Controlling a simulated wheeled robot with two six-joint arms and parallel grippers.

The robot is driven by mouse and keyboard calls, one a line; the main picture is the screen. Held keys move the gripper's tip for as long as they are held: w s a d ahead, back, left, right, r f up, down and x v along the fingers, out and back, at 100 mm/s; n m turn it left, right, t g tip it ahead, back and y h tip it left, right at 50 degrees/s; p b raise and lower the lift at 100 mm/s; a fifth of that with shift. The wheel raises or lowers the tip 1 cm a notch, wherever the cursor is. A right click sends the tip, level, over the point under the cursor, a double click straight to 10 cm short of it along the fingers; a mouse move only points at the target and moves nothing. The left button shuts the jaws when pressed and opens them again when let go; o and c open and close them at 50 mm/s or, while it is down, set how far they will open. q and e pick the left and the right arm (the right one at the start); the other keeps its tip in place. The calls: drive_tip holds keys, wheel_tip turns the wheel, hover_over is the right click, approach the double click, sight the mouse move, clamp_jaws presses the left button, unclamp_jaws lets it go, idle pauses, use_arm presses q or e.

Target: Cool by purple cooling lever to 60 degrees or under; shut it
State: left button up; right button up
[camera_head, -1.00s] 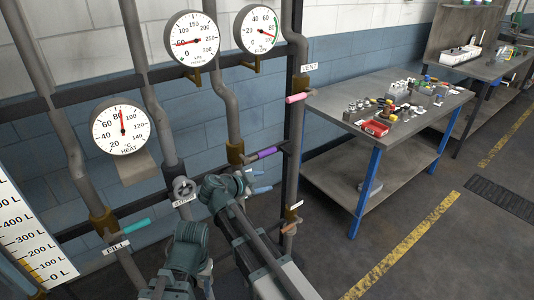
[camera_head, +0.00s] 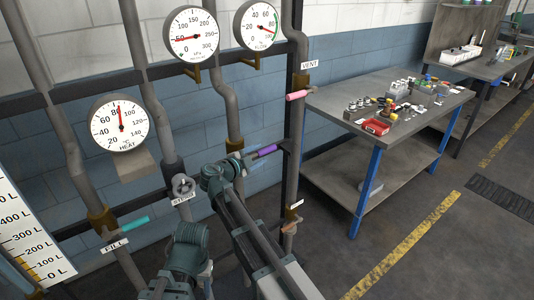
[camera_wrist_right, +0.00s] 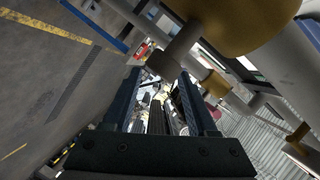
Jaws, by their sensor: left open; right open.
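The purple cooling lever (camera_head: 264,151) sticks out to the right from a brass fitting (camera_head: 234,145) on its pipe. My right gripper (camera_head: 255,156) is open at the lever, its fingertips close to the handle; touching or not, I cannot tell. In the right wrist view the open jaws (camera_wrist_right: 165,105) have a grey stem (camera_wrist_right: 185,45) near them, below a large brass part. The heat dial (camera_head: 120,123) has its red needle almost straight up, between 80 and 100. My left arm (camera_head: 186,250) stands low in the middle; its fingers are hidden.
A teal lever (camera_head: 134,223) is by the FILL label at left. A pink lever (camera_head: 298,95) sits below the VENT label. A round grey knob (camera_head: 183,186) is left of my right wrist. A cluttered workbench (camera_head: 440,105) stands at right, with open floor before it.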

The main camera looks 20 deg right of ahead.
sight(267, 151)
drive_tip(key=b+x, duration=0.1)
drive_tip(key=x, duration=0.4)
drive_tip(key=shift+w+d+f, duration=0.1)
drive_tip(key=shift+w+d, duration=0.1)
drive_tip(key=shift+d, duration=0.1)
clamp_jaws()
idle(1.2)
